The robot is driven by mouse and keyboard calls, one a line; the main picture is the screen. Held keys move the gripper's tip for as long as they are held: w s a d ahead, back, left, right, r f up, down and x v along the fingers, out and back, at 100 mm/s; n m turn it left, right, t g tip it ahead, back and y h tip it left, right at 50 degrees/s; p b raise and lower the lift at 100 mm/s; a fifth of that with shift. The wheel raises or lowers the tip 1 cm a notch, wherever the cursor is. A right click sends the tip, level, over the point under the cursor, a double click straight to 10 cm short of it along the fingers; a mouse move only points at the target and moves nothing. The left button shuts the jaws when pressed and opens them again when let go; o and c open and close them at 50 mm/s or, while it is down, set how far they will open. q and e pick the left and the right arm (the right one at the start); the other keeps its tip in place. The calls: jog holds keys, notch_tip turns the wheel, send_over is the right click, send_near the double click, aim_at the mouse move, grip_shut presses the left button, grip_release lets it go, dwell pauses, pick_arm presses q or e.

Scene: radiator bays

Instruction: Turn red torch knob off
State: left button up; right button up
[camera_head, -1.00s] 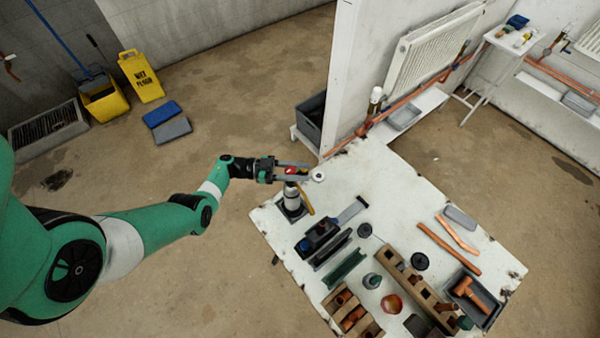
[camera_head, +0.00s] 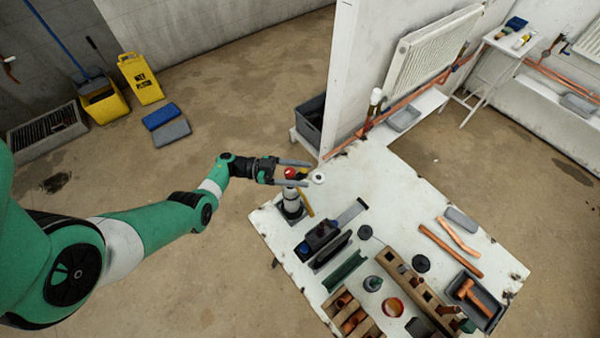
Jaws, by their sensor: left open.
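The red torch knob (camera_head: 290,173) shows at the top of the torch (camera_head: 292,200), which stands upright near the left corner of the white table. My left gripper (camera_head: 309,173) reaches in from the left at the height of the knob. Its two fingers are apart, and the knob appears between them in this view. I cannot tell whether either finger touches it. A round white part (camera_head: 318,178) of the torch shows just past the fingertips. My right gripper is not in view.
The white table (camera_head: 375,180) holds a dark tool (camera_head: 318,237), wooden racks (camera_head: 352,312), copper pipes (camera_head: 450,250) and a grey tray (camera_head: 474,299). A white partition (camera_head: 345,75) with a radiator (camera_head: 435,47) rises behind. The table's back part is mostly bare.

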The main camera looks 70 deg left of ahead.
pick_arm(q)
jog(key=b+v, duration=0.2)
jog(key=v, duration=0.9)
jog(key=shift+s, duration=0.3)
jog(key=shift+w+a, duration=0.1)
jog(key=shift+a, duration=0.05)
